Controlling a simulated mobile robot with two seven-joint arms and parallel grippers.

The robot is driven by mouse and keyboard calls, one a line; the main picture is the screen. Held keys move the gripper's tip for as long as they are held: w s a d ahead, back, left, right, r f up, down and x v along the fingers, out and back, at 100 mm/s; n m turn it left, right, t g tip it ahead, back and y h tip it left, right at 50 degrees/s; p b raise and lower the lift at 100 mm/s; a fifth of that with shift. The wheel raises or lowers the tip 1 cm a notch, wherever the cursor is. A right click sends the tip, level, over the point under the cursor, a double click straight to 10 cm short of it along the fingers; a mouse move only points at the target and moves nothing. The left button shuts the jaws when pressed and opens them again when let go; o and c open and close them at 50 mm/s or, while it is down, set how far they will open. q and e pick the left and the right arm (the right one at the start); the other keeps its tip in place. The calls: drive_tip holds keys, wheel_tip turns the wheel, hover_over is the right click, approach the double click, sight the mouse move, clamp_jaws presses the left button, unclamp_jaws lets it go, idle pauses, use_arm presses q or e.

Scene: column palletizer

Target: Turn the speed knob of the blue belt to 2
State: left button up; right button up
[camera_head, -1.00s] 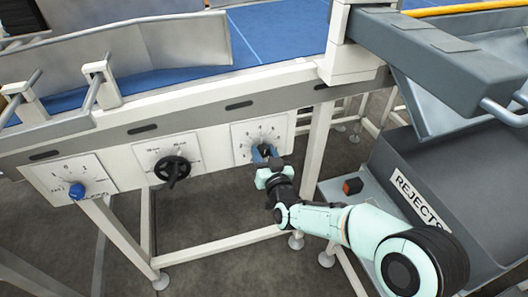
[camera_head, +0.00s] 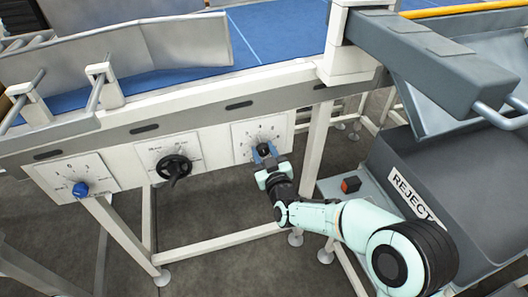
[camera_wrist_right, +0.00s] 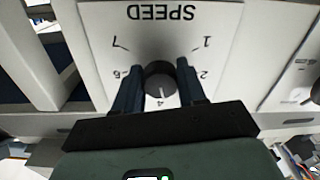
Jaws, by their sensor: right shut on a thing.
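The speed knob (camera_wrist_right: 160,80) is a small black round knob on a white dial panel (camera_head: 284,127) below the blue belt (camera_head: 275,32). The wrist view shows the panel upside down with the word SPEED and the numbers 1, 2, 4, 6 and 7. The knob's pale mark points at about 4; numbers 3 and 5 are hidden behind the fingers. My right gripper (camera_wrist_right: 160,88) is shut on the knob, one dark blue finger on each side. In the head view this gripper (camera_head: 264,154) reaches the panel from below right. My left gripper is out of view.
A grey REJECTS bin (camera_head: 440,175) and a red button box (camera_head: 351,185) stand at the right. A white frame leg (camera_head: 318,145) is close right of the gripper.

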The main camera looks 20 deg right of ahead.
drive_tip(key=shift+f, duration=0.2)
drive_tip(key=o, duration=1)
drive_tip(key=shift+o, duration=0.2)
drive_tip(key=shift+r, duration=0.1)
drive_tip(key=shift+s, duration=0.15)
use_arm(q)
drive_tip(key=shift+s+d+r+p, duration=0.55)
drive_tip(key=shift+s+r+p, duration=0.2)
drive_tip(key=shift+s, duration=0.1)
use_arm(e)
drive_tip(key=s, duration=1.3)
drive_tip(key=shift+d, duration=0.25)
drive_tip(key=shift+s, duration=0.1)
